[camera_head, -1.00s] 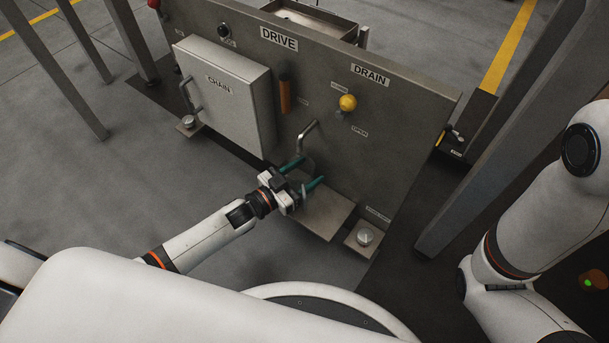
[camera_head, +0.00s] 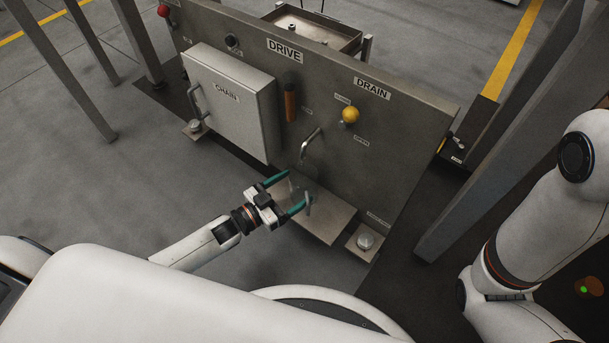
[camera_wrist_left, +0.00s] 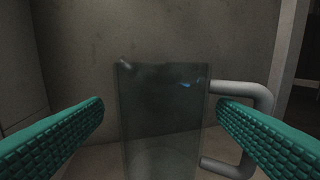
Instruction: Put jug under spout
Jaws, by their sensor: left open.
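A see-through grey jug (camera_wrist_left: 160,120) stands upright in the left wrist view, its pale handle on the right. In the head view the jug (camera_head: 309,187) is faint, on the metal shelf (camera_head: 327,220) low on the panel. The bent metal spout (camera_head: 312,138) is just above it; I cannot tell exactly how they line up. My left gripper (camera_head: 286,193) is open in front of the jug, its green fingers to either side. The left wrist view shows a gap between the jug's left wall and the left finger; the right finger overlaps the handle. My right gripper is out of view.
The panel (camera_head: 410,125) carries a yellow knob (camera_head: 350,115), an orange handle (camera_head: 290,103) and a white CHAIN box (camera_head: 232,100). A small ledge with a round button (camera_head: 365,241) is right of the shelf. Grey posts flank the panel; floor left is clear.

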